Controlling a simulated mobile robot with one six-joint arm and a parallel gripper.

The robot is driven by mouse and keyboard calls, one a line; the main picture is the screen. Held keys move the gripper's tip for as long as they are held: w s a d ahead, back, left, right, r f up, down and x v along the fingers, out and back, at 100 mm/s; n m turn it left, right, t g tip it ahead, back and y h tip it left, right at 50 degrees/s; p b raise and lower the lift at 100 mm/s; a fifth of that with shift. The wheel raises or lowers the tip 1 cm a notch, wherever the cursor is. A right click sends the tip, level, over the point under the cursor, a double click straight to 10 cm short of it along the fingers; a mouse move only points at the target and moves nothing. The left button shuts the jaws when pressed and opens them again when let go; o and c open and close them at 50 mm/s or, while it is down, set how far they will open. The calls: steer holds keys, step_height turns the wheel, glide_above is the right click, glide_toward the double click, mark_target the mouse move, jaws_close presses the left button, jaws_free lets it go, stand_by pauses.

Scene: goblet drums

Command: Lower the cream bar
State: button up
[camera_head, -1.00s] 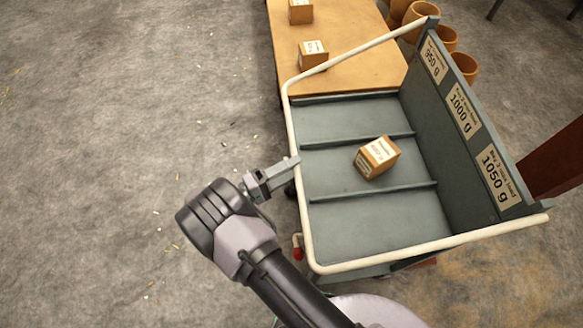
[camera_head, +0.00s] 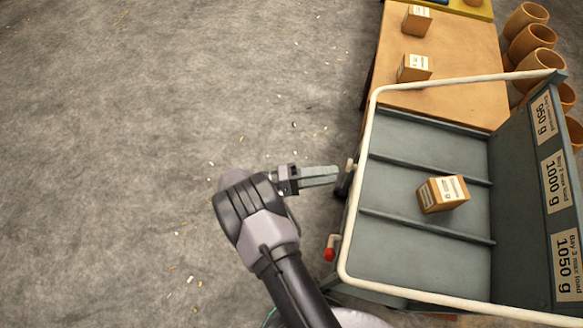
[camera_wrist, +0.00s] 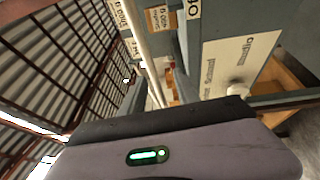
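The cream bar (camera_head: 359,190) is a bent tube that frames the open side of a grey-green cart (camera_head: 400,262). Its ends reach the cart's labelled back wall at the upper right and lower right. My gripper (camera_head: 335,175) points right, its fingertips just left of the bar's long side, near a small pale knob (camera_head: 350,165). A small gap shows between fingertips and bar in the head view. The fingers appear as one grey block, so their opening cannot be read. The wrist view shows a pale tube (camera_wrist: 152,70) but no fingers.
A cardboard box (camera_head: 442,195) sits in the cart's middle bay between two ridges. Two more boxes (camera_head: 414,68) (camera_head: 417,20) stand on a wooden table (camera_head: 465,50) behind. A red-tipped lever (camera_head: 330,253) sticks out at the lower left. Open floor lies left.

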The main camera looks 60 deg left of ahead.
steer(key=b+v, duration=0.1)
steer(key=v, duration=0.9)
steer(key=shift+s+b, duration=0.2)
steer(key=shift+b, duration=0.15)
